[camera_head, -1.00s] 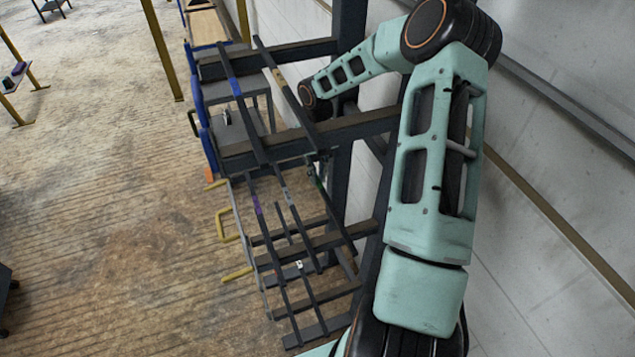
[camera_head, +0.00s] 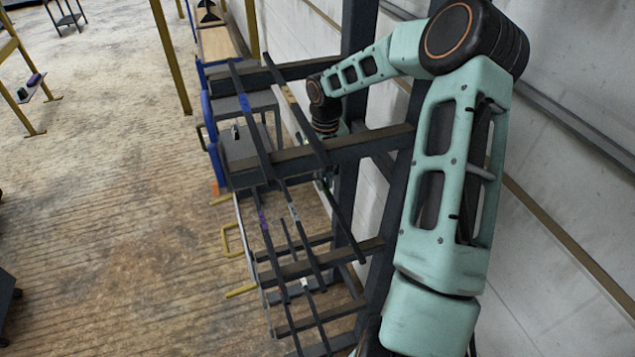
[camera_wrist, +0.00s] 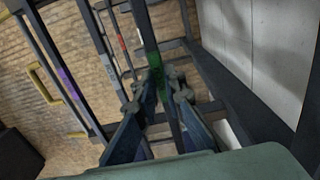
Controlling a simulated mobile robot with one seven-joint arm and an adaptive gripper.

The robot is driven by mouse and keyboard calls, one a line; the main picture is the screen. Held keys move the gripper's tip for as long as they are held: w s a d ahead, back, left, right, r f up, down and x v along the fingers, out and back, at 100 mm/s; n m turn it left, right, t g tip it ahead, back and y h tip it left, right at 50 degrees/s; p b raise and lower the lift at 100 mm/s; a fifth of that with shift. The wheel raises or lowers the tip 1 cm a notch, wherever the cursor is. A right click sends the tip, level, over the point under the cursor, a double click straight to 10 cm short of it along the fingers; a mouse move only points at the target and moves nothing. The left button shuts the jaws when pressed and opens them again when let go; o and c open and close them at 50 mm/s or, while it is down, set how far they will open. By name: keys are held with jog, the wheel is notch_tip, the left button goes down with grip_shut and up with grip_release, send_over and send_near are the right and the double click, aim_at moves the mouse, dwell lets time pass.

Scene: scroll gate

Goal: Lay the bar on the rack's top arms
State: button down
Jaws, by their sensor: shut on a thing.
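The bar (camera_wrist: 149,45) with a green band runs between the fingers of my gripper (camera_wrist: 157,97), which is shut on it near that band. The far top arm (camera_head: 296,71) lies farther back. Two other bars lie across both top arms, one with a blue band (camera_head: 245,104) and one with a yellow band (camera_head: 291,96). The held bar appears below the top-arm level.
Lower rack arms (camera_head: 345,257) carry more bars, one with a purple band (camera_head: 262,219). A rack post (camera_head: 352,195) and the pale wall (camera_head: 555,190) stand close on the right. Yellow brackets (camera_head: 228,240) stick out at left. The floor (camera_head: 110,190) at left is open.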

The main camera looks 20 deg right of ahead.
notch_tip(320, 180, down, 7)
jog(key=p, duration=0.1)
jog(key=shift+f, duration=0.2)
jog(key=shift+w, duration=0.1)
jog(key=shift+f, duration=0.2)
jog(key=c, duration=2)
grip_release()
jog(key=shift+f, duration=0.1)
